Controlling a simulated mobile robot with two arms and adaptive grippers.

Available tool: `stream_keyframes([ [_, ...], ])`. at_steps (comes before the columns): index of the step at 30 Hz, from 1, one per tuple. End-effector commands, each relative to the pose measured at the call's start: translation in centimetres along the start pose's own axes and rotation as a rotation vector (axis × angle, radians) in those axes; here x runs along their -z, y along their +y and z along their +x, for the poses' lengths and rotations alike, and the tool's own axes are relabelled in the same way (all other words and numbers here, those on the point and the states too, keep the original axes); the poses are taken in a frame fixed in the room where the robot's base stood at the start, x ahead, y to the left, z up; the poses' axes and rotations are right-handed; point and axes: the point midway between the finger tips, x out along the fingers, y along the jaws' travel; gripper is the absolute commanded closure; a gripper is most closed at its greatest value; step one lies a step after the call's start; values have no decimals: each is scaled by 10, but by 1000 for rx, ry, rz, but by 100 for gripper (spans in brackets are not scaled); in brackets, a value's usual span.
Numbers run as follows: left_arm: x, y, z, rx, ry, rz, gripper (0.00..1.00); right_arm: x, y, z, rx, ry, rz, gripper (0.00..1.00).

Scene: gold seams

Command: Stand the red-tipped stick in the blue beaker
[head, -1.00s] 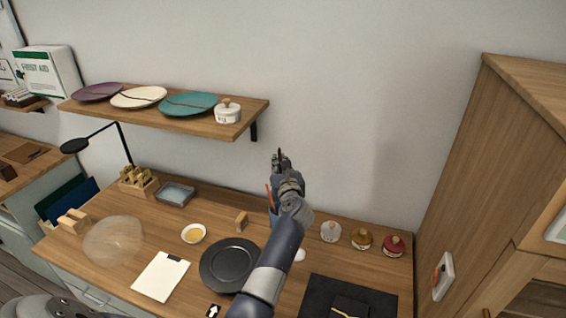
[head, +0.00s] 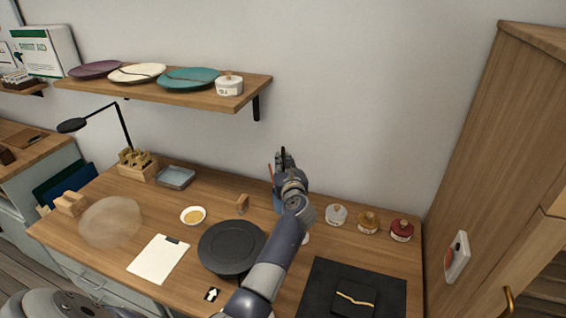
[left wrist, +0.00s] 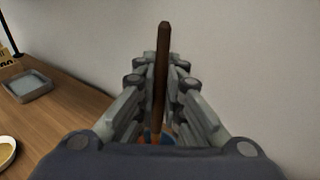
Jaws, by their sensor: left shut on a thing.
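My left gripper (head: 285,163) is shut on a thin dark-brown stick (left wrist: 162,60), which stands nearly upright between the fingers. The stick's upper end (head: 283,152) shows above the gripper in the head view. No red tip is visible on it; its lower end is hidden. The blue beaker (head: 277,203) stands on the desk just behind and below the gripper, partly covered by my arm. A bit of blue (left wrist: 169,138) shows below the fingers in the left wrist view. A thin reddish stick (head: 270,172) rises at the beaker's left side. My right gripper is not in view.
A black plate (head: 232,247) and a small bowl (head: 193,215) lie left of my arm. Several small lidded jars (head: 368,223) stand to the right. A shelf with plates (head: 170,90) hangs on the wall behind, up left. A dark mat (head: 320,285) lies front right.

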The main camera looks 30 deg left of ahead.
Motion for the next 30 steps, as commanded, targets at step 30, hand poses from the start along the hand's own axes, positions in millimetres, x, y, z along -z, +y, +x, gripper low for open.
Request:
stream_keyframes([
  [30, 51, 0, 5, 0, -1, 0, 100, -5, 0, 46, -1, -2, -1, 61],
])
